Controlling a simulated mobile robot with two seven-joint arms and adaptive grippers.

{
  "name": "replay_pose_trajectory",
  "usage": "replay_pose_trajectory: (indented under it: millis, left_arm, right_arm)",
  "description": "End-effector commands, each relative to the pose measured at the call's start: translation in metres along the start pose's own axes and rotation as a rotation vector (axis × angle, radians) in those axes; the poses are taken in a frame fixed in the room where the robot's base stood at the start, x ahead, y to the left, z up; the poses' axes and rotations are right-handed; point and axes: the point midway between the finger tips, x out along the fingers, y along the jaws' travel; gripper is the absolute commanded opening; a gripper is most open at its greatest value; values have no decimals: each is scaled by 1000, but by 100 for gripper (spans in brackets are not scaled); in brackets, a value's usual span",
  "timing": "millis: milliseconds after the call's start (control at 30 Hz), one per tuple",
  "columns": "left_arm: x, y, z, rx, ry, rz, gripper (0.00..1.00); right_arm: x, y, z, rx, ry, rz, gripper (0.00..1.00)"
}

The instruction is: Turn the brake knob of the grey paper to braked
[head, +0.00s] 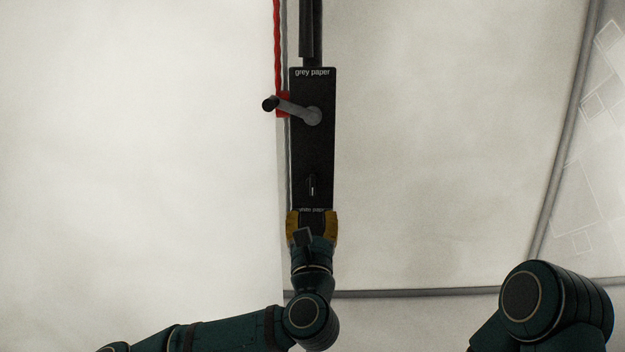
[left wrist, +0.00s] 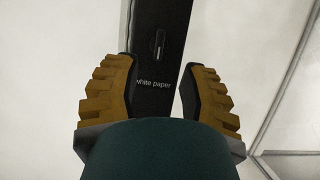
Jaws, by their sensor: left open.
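A narrow black panel (head: 312,147) marked "grey paper" at its top hangs on the pale wall in the head view. A small knob (head: 312,186) with a light upright bar sits low on it, below the crank. The knob also shows in the left wrist view (left wrist: 158,44), its bar roughly upright, above a "white paper" label (left wrist: 153,84). My left gripper (head: 312,214) is open and empty, with its yellow-backed fingers on either side of the panel just below the knob. The panel under the gripper is partly hidden. My right gripper is out of view.
A grey crank (head: 298,112) with a black handle sticks out left from the panel. A red cord (head: 277,45) runs up beside the panel. A grey tube (head: 420,293) crosses the wall low down. My right arm (head: 548,300) is at lower right.

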Motion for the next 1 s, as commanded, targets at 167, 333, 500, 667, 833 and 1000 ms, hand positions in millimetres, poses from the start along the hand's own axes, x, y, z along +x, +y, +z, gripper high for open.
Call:
replay_pose_trajectory:
  millis: [167, 333, 500, 667, 833, 1000]
  left_arm:
    - [34, 0, 1, 2, 0, 1, 42]
    - [68, -1, 1, 2, -1, 0, 42]
    - [96, -1, 1, 3, 0, -1, 42]
    - [113, -1, 1, 4, -1, -2, 42]
    - [121, -2, 0, 3, -1, -4, 42]
    - [122, -1, 0, 3, -1, -4, 42]
  right_arm:
    - [-1, 0, 0, 0, 0, 0, 0]
    - [-2, -1, 0, 1, -1, 0, 0]
    - [-3, -1, 0, 1, -1, 0, 0]
    - [-4, -2, 0, 1, -2, 0, 0]
    - [-4, -2, 0, 1, -2, 0, 0]
    - [-4, -2, 0, 1, -2, 0, 0]
